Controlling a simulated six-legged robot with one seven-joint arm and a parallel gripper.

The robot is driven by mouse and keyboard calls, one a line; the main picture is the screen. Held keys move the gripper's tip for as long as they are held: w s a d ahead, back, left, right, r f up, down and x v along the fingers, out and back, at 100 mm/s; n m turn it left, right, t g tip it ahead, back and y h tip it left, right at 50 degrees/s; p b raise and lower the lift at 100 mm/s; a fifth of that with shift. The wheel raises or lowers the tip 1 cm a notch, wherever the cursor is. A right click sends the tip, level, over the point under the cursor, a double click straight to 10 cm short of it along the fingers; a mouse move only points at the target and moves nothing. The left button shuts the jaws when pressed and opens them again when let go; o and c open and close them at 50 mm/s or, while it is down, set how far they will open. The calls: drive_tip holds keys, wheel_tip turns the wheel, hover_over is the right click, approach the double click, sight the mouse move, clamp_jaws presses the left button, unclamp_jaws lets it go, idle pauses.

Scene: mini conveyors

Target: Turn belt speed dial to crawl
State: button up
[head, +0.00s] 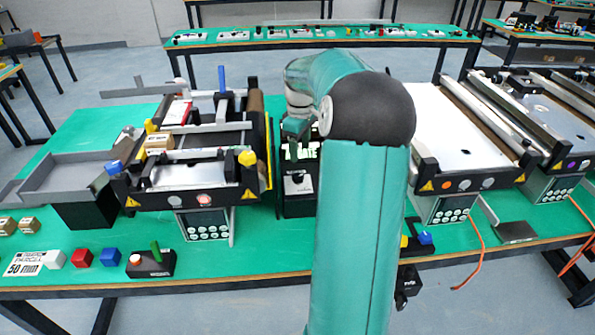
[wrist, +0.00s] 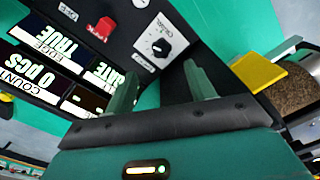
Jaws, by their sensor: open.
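The dial is a black knob (wrist: 160,47) on a white plate with markings around it, on a dark panel in the wrist view. It also shows in the head view as a dark knob (head: 297,179) on the black control box (head: 298,205) between the conveyors. I cannot read its label or setting. My gripper (wrist: 163,84) is open and empty, its two green fingers spread below the dial in the picture and apart from it.
Beside the dial are displays (wrist: 45,45) reading "EDGE TRUE" and "COUNT 0 pcs". A conveyor (head: 200,150) with yellow knobs stands left of the box, another (head: 465,135) right. Red and blue cubes (head: 81,258) and a small button box (head: 151,265) lie near the front edge.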

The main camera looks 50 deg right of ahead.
sight(298, 177)
wheel_tip(298, 177, down, 10)
drive_tip(key=shift+a+r, duration=0.1)
drive_tip(key=shift+r, duration=0.1)
drive_tip(key=c, duration=1)
drive_tip(key=shift+o, duration=0.2)
drive_tip(key=shift+m, duration=0.3)
drive_tip(key=m, duration=0.6)
drive_tip(key=shift+a+r, duration=0.1)
drive_tip(key=shift+a, duration=0.1)
drive_tip(key=m, duration=0.6)
drive_tip(key=shift+w, duration=0.1)
